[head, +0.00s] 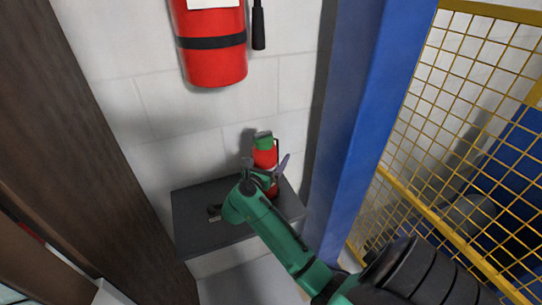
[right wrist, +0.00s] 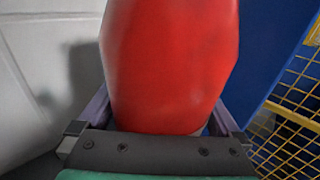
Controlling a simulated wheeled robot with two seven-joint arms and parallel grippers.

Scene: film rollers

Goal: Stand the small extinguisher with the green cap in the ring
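The small red extinguisher with the green cap (head: 264,143) stands upright on the right part of a dark grey shelf (head: 190,232), close to the wall. Its red body (right wrist: 170,65) fills the middle of the right wrist view. My right gripper (head: 267,166) is at the extinguisher, with one finger on each side of the body. The fingers look spread, with the right fingertip clear of the body in the head view. A small dark fitting (head: 214,211) lies on the shelf's left part; I cannot tell if it is the ring. My left gripper is not in view.
A large red extinguisher (head: 212,55) hangs on the white wall above the shelf. A blue post (head: 355,110) stands close on the right, with yellow mesh fencing (head: 450,110) beyond. A dark brown upright (head: 60,140) bounds the left. The shelf's middle is clear.

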